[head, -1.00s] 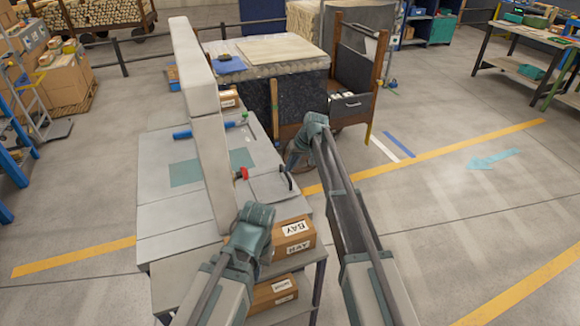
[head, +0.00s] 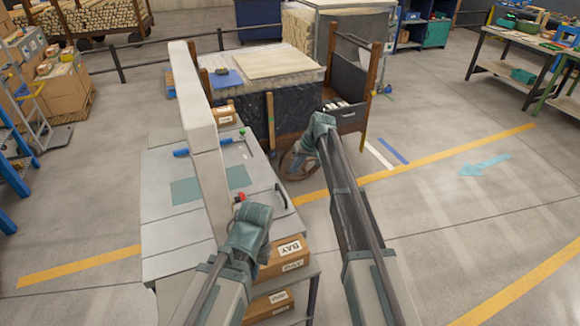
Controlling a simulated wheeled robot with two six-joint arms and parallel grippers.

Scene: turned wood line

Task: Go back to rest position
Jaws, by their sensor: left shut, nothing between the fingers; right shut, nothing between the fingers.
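My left gripper (head: 262,262) is at the end of the arm that comes in from the bottom left. It hangs over the near right part of the grey workbench, close to a cardboard box (head: 288,258) labelled BAY. It is shut and empty, though my own wrist hides most of its fingers. My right gripper (head: 300,152) is stretched further forward, to the right of the bench and in front of a wooden cart. It is shut and holds nothing.
The grey workbench (head: 165,222) has a tall pale post (head: 203,130), a blue-handled tool (head: 195,152) and a red knob (head: 240,197). The wooden cart (head: 350,120) stands beyond it beside a dark crate (head: 240,115). Open floor (head: 440,215) lies to the right.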

